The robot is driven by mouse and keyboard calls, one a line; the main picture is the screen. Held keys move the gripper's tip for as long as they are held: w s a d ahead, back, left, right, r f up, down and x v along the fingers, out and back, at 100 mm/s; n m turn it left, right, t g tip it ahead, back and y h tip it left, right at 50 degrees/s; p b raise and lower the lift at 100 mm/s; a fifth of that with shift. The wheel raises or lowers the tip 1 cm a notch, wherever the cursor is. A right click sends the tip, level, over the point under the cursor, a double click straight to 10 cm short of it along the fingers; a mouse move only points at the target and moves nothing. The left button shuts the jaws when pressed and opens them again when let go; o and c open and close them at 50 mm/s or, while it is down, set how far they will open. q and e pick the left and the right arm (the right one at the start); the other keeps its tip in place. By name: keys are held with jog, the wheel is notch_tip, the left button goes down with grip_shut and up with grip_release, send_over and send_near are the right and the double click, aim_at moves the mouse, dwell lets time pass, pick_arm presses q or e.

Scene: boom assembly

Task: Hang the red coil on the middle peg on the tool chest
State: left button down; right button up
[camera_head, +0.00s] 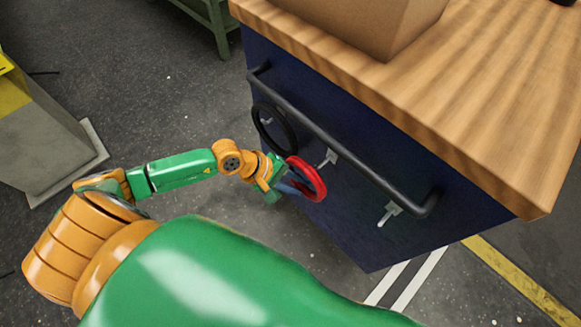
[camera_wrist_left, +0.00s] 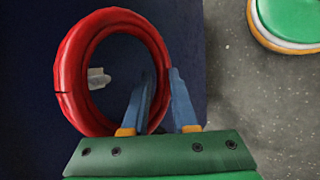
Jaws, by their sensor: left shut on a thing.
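The red coil (camera_head: 319,182) is held by my left gripper (camera_head: 287,186) in front of the chest's dark blue side. In the left wrist view, the fingers (camera_wrist_left: 161,76) are shut on the lower right of the coil (camera_wrist_left: 70,75). The middle peg (camera_head: 329,157) is pale and bare, just beyond the coil's upper right in the head view. In the wrist view, a pale peg (camera_wrist_left: 98,78) shows through the ring's opening; I cannot tell whether it enters the ring. The tool chest (camera_head: 350,225) has a wooden top. My right gripper is not in view.
A black coil (camera_head: 291,137) hangs at the left peg. The right peg (camera_head: 388,212) is bare. A dark handle bar (camera_head: 335,147) runs above the pegs. A cardboard box (camera_head: 345,22) sits on the wooden top (camera_head: 480,120). Open floor lies left of the chest.

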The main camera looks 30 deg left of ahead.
pick_arm(q)
jog(key=w+d+f+b, duration=0.2)
jog(key=w+f+b, duration=0.1)
jog(key=w+b, duration=0.3)
jog(key=shift+w+d, duration=0.2)
dwell(0.4)
dwell(0.5)
jog(key=c, duration=0.7)
grip_release()
jog(key=shift+o, duration=0.4)
jog(key=shift+r, duration=0.1)
jog(key=v, duration=0.7)
jog(key=shift+s+a, duration=0.15)
